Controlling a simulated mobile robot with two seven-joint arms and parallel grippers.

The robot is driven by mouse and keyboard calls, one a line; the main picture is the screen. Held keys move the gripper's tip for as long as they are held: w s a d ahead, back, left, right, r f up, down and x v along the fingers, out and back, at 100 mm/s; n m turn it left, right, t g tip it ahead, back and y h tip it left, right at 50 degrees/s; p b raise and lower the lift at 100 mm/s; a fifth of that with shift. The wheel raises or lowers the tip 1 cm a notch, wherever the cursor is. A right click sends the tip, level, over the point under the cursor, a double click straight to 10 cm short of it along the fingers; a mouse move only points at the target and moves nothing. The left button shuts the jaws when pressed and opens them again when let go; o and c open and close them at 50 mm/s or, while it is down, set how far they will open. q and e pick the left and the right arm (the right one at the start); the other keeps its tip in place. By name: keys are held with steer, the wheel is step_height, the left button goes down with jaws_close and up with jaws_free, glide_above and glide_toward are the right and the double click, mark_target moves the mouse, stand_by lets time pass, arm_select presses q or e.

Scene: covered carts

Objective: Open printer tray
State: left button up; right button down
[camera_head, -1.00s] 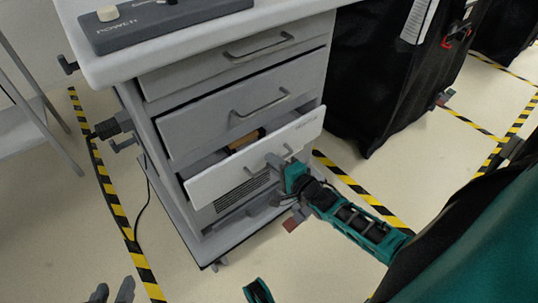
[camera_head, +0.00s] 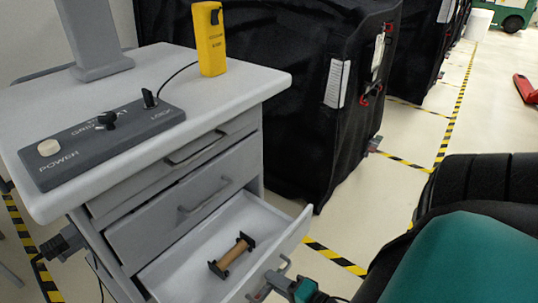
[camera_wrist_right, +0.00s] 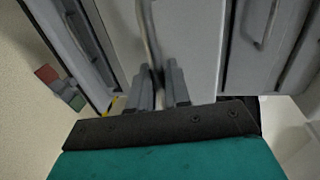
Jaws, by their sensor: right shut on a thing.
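The grey cabinet's lowest visible drawer (camera_head: 290,236) is pulled well out, and its inside shows. A brown roll with black end pieces (camera_head: 233,256) lies in it. My right gripper (camera_head: 268,286) is at the drawer's front, shut on the drawer handle (camera_head: 283,268). In the right wrist view the two grey fingers of my right gripper (camera_wrist_right: 160,90) close around the handle bar (camera_wrist_right: 150,35). My left gripper is not in view.
Two drawers above are shut. On the cabinet top (camera_head: 240,92) are a dark control panel (camera_head: 100,140) and a yellow handheld unit (camera_head: 210,45). Black covered carts (camera_head: 300,80) stand behind. Yellow-black tape (camera_head: 335,257) marks the floor.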

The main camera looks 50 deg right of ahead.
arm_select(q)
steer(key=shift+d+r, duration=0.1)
arm_select(e)
steer(key=shift+d, duration=0.1)
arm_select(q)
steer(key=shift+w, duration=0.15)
arm_select(e)
steer(key=c, duration=1.3)
jaws_free()
steer(key=shift+c, duration=0.2)
arm_select(q)
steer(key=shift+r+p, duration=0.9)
steer(key=shift+p, duration=0.15)
arm_select(e)
steer(key=a+v, duration=0.1)
steer(key=v, duration=1.2)
steer(key=shift+d, duration=0.45)
steer(key=shift+r, duration=0.1)
